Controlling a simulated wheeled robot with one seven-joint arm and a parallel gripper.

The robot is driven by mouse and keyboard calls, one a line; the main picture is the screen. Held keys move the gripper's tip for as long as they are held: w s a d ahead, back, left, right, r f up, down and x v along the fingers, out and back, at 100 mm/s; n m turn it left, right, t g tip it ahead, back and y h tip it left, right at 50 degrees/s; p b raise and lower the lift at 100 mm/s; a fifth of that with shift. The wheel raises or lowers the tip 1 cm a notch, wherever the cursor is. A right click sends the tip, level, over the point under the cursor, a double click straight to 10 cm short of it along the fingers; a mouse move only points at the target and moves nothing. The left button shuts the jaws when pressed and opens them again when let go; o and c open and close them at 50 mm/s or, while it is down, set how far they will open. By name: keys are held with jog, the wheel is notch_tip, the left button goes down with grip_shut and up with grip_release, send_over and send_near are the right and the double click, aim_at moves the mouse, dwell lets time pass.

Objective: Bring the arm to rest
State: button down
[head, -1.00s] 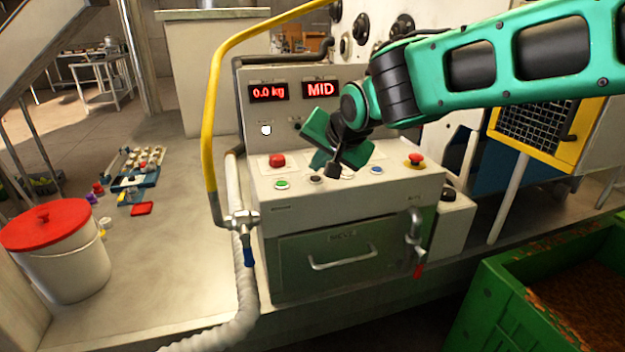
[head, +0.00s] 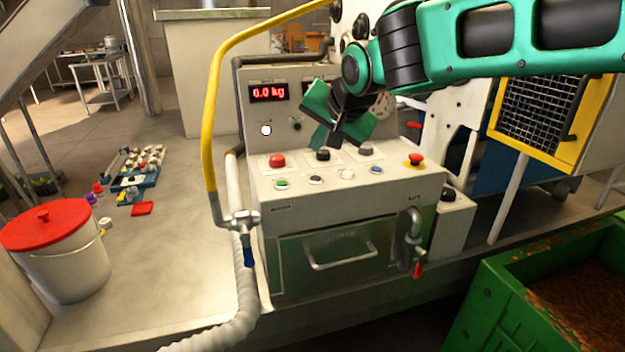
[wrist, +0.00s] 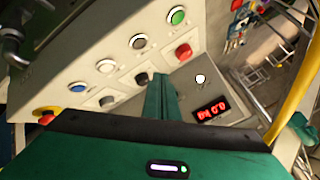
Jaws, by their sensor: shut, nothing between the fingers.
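My gripper (head: 334,140) is in front of the press's control panel (head: 300,195) in the head view, above the row of buttons and apart from them as far as I can tell. Its green fingers are shut with nothing between them. In the wrist view the closed green fingertips (wrist: 161,95) point at the panel. My green arm reaches in from the upper right of the head view. The gripper covers most of the right-hand display; the left display (head: 268,92) reads 0.0 kg.
The panel carries a red button (head: 277,160), dark knobs and a red emergency stop (head: 414,159). A yellow pipe (head: 211,120) rises at its left. A white bucket with a red lid (head: 45,222) stands left. A green crate (head: 500,305) stands lower right. The floor between is partly clear.

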dwell(0.4)
jog(key=s+d+f+g+h, duration=0.1)
jog(key=s+d+f+h, duration=0.2)
jog(key=d, duration=0.7)
jog(key=s+d+f+m+g, duration=0.1)
jog(key=s+d+f+g, duration=0.3)
jog(key=d, duration=0.6)
jog(key=s+d+f+t+h, duration=0.1)
jog(key=s+d+f+h, duration=0.1)
jog(key=s+d, duration=0.5)
jog(key=s+d+f+g+y, duration=0.1)
jog(key=s+d+f, duration=0.3)
jog(key=s, duration=0.6)
jog(key=s+d+f+g, duration=0.3)
jog(key=s+d, duration=0.4)
jog(key=s, duration=0.4)
jog(key=shift+d+f+m+g+y, duration=0.3)
jog(key=shift+f+m+g+y, duration=0.1)
jog(key=shift+f, duration=0.15)
jog(key=shift+w+f, duration=0.1)
jog(key=shift+w, duration=0.15)
